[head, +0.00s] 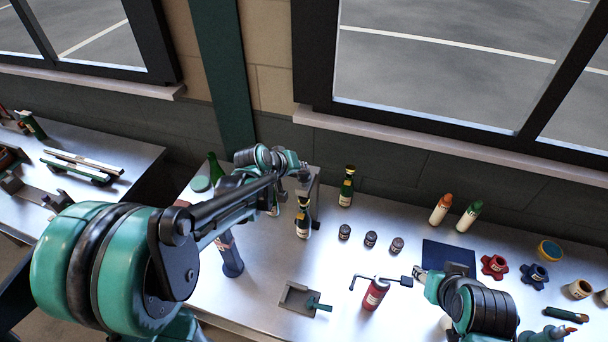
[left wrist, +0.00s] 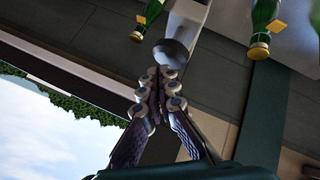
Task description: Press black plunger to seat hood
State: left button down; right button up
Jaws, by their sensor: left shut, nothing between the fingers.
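In the left wrist view, the dark round plunger (left wrist: 170,52) sits at the end of a light grey press arm (left wrist: 188,22). My left gripper (left wrist: 158,75) is shut and empty, its fingertips right by the plunger. I cannot tell whether they touch it. In the head view, my left gripper (head: 298,164) is at the top of the press, small and partly hidden by its own wrist. A dark bottle (head: 303,222) with a gold label stands upright below, by the press column (head: 316,186). My right gripper (head: 420,274) is near a black bent rod; its fingers are unclear.
A second dark bottle (head: 346,187) stands behind. Several small dark jars (head: 371,239), a red can (head: 375,294), a grey holder (head: 296,298) and a blue mat (head: 448,256) are on the table. Two green bottles (left wrist: 260,40) show in the left wrist view.

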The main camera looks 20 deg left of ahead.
pick_arm(q)
jog(key=shift+f+b, duration=0.85)
jog(key=shift+f, duration=0.15)
dwell(0.7)
jog(key=shift+s+f+b, duration=0.35)
jog(key=shift+f, duration=0.05)
dwell(0.7)
jog(key=shift+r, duration=0.1)
jog(key=shift+w+d+r+p, duration=0.1)
jog(key=shift+w+r+p, duration=0.1)
jog(key=shift+r+p, duration=0.25)
jog(key=shift+w+d+r+p, duration=0.15)
jog(key=shift+r+p, duration=0.25)
jog(key=shift+r, duration=0.15)
jog(key=shift+r+p, duration=0.3)
jog(key=shift+r, duration=0.15)
jog(key=shift+w, duration=0.1)
jog(key=shift+r, duration=0.15)
